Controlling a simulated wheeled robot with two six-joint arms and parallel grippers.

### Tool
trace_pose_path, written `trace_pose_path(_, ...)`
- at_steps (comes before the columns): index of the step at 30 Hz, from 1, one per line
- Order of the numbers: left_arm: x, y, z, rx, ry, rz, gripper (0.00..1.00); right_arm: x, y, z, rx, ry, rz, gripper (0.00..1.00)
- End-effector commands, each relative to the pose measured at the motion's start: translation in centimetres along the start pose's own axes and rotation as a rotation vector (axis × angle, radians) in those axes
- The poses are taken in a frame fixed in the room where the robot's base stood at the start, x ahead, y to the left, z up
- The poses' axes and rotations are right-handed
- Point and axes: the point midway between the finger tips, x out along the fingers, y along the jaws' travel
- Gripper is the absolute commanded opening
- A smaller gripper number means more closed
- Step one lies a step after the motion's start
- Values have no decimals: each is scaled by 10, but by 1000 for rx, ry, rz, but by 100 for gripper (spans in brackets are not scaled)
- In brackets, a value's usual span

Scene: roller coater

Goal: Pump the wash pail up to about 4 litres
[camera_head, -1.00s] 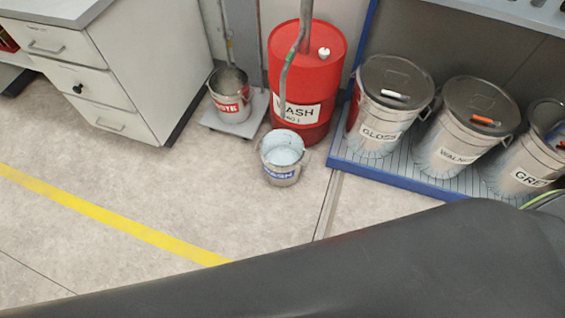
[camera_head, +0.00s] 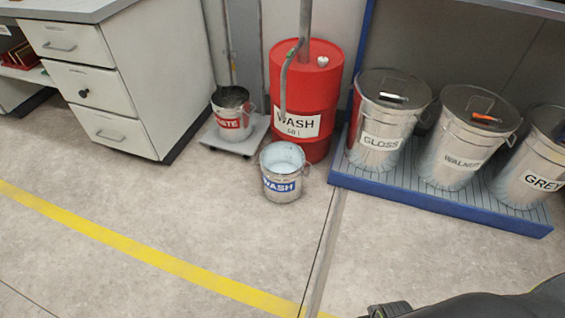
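The wash pail (camera_head: 282,187) is a small metal bucket with a blue WASH label, standing upright on the floor. Pale bluish liquid shows inside it; I cannot read its level in litres. The red WASH drum (camera_head: 310,95), labelled 60 l, stands behind it. A grey pump pipe (camera_head: 285,80) rises from the drum top and bends down toward the pail's mouth. Part of my arm shows dark at the bottom right, with what may be part of a gripper at its end. My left gripper is not in view.
A WASTE pail (camera_head: 233,115) stands on a low grey platform (camera_head: 247,140) left of the drum. Lidded GLOSS (camera_head: 380,143), WALNUT (camera_head: 455,160) and GREY (camera_head: 538,180) cans stand on a blue-edged grate (camera_head: 420,200). A drawer cabinet (camera_head: 100,60) is at left. Floor in front is clear.

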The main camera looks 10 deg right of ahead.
Motion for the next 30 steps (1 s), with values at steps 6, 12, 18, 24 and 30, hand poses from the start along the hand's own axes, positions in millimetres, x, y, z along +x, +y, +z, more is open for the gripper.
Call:
trace_pose_path(6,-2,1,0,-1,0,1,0,-2,0,0,1,-1,-1,36)
trace_pose_path(12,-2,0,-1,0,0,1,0,-2,0,0,0,0,-1,36)
trace_pose_path(18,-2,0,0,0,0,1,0,-2,0,0,0,0,-1,21)
trace_pose_path(24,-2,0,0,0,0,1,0,-2,0,0,0,0,-1,0)
trace_pose_path(30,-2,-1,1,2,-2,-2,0,-2,0,3,1,-5,0,0)
